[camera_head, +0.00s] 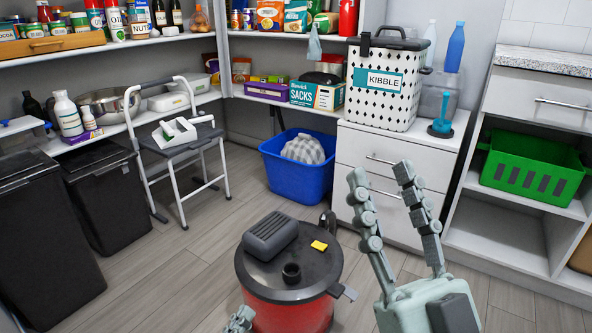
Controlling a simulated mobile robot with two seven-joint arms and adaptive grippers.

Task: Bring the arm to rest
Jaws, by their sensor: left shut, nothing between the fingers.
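My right gripper (381,172) is at the lower right with its two fingers pointing up and spread apart. It is open and empty, in front of the white drawer cabinet (352,165). My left gripper (240,319) shows only as a small tip at the bottom edge, in front of the red canister. It is shut with nothing in it, and the rest of it is out of view.
A red canister with a black lid (290,310) stands between my grippers. A blue bin (275,163), a step stool (180,150) and black bins (45,230) stand behind and left. A kibble container (385,108) tops the cabinet. Floor at lower left is clear.

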